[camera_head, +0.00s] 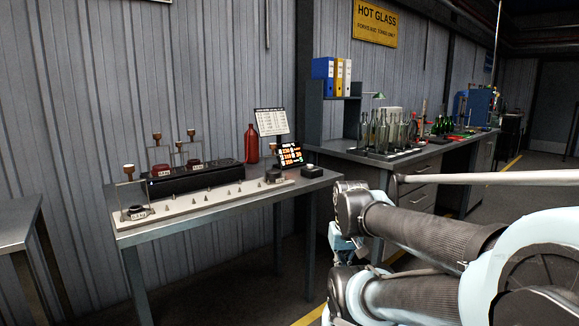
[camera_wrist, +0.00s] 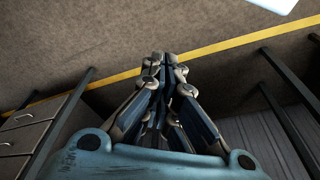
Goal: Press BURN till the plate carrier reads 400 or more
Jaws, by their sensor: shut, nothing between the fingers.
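A dark display (camera_head: 291,154) with orange numbers stands at the right of the near bench; its figures are too small to read surely. A small box with a pale round button (camera_head: 310,168) sits in front of it, and a dark block (camera_head: 273,176) stands left of that. I cannot tell which control is BURN. The plate carrier may be the long black unit (camera_head: 195,178) on the bench, but its labels are not legible. My gripper (camera_wrist: 165,58) is shut and empty in the wrist view, above the floor and apart from the controls.
The near bench (camera_head: 230,213) also holds a pale strip with small cones (camera_head: 205,199), a red bottle (camera_head: 251,143) and a printed sheet (camera_head: 271,121). A workbench (camera_head: 420,152) with bottles stands behind my arm. A yellow floor line (camera_wrist: 235,44) crosses the wrist view.

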